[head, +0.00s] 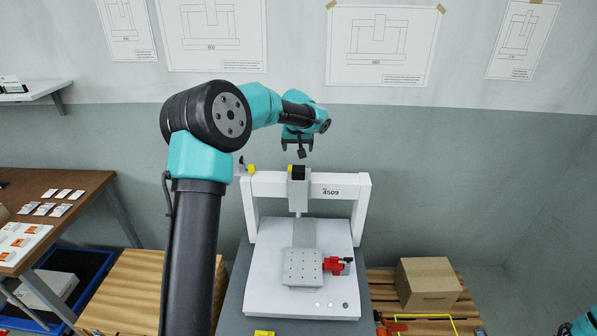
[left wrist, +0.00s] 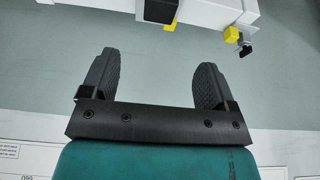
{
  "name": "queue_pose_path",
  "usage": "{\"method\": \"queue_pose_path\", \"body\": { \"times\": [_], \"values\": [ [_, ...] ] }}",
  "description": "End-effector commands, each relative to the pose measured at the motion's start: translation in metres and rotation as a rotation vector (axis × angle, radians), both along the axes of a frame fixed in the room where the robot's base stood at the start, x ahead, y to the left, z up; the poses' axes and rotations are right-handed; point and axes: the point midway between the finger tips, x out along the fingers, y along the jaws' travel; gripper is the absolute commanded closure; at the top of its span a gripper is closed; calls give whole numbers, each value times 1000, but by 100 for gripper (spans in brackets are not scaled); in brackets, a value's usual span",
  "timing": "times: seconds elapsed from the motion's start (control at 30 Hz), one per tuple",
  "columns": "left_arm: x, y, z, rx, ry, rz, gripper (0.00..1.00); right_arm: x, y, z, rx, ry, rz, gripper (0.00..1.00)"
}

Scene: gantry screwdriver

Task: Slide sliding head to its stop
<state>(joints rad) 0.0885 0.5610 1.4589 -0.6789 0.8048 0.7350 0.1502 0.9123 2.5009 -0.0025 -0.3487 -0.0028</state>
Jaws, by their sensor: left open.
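The white gantry (head: 333,184) stands on a white machine base. In the left wrist view the head (left wrist: 160,10) is cut off by the top edge. A yellow block (head: 251,168) with a dark knob is at the beam's left end; it also shows in the left wrist view (left wrist: 232,34). It looks like the stop. My left gripper (head: 297,148) is open and empty, above and apart from the head. My right gripper is out of view.
A perforated plate (head: 303,267) and a red clamp (head: 336,265) are on the machine base. A cardboard box (head: 428,283) stands on a pallet at right. A brown table (head: 60,200) with cards is at left. The wall behind carries drawings.

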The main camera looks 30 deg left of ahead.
Motion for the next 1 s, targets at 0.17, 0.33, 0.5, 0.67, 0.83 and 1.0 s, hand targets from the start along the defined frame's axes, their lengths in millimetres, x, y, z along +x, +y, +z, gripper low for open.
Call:
{"method": "queue_pose_path", "body": {
  "times": [0.17,0.33,0.5,0.67,0.83,1.0],
  "values": [
    [9,5,-28,0,5,0,19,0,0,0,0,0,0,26],
    [19,10,-55,-1,4,0,19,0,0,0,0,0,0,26],
    [29,15,-81,-1,3,0,19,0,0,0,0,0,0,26],
    [38,20,-107,-2,4,0,19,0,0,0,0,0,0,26],
    [47,24,-130,-1,2,-1,19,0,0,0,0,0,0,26],
    [52,28,-143,-1,2,0,19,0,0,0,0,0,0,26]
  ]
}}
